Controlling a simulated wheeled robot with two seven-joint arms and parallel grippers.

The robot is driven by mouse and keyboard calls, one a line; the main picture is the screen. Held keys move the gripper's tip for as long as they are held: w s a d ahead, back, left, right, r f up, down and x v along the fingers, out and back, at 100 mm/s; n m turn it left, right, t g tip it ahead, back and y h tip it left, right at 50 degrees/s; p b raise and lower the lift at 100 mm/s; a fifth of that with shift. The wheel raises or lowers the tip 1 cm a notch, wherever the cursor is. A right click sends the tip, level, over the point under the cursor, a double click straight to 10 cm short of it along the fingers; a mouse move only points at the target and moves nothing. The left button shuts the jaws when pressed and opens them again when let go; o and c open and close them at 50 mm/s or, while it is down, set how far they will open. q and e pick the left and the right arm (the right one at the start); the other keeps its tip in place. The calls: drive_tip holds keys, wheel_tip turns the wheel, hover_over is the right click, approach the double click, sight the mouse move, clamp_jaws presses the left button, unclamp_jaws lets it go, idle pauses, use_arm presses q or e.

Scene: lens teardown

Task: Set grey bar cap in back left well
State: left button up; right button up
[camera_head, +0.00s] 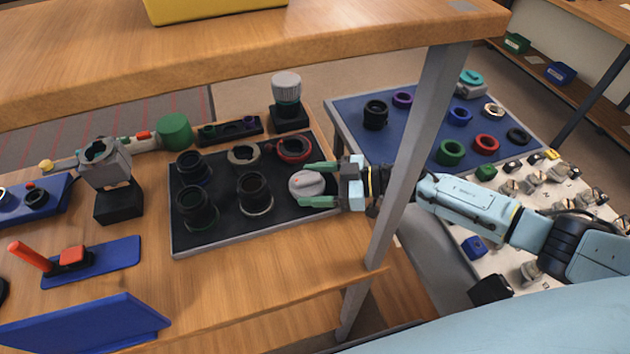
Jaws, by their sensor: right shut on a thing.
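The grey bar cap (306,184) is a round light-grey disc with a raised bar across its top. It is at the front right of a dark tray (226,237) with a grey rim. My right gripper (320,184) comes in from the right, and its green fingers are shut on the cap. I cannot tell whether the cap touches the tray. The tray's back left place (191,165) shows a black ring-shaped part or opening. My left gripper is not in view.
A red ring (294,149), a pale ring (243,154) and black barrels (254,192) are on the tray. A grey knurled piece (287,88) stands behind it. A blue mat (350,128) holds coloured rings.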

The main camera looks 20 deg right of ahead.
sight(321, 182)
drive_tip(key=shift+f, duration=0.3)
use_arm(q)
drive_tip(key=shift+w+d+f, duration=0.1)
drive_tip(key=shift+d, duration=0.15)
use_arm(e)
drive_tip(key=o, duration=0.9)
drive_tip(key=shift+o, duration=0.2)
drive_tip(key=shift+r, duration=0.25)
drive_tip(key=v, duration=0.2)
drive_tip(key=p+v, duration=0.1)
drive_tip(key=v, duration=0.1)
drive_tip(key=p+v, duration=0.1)
drive_tip(key=v, duration=0.2)
drive_tip(key=shift+r, duration=0.35)
drive_tip(key=shift+s+d, duration=0.15)
drive_tip(key=shift+d, duration=0.1)
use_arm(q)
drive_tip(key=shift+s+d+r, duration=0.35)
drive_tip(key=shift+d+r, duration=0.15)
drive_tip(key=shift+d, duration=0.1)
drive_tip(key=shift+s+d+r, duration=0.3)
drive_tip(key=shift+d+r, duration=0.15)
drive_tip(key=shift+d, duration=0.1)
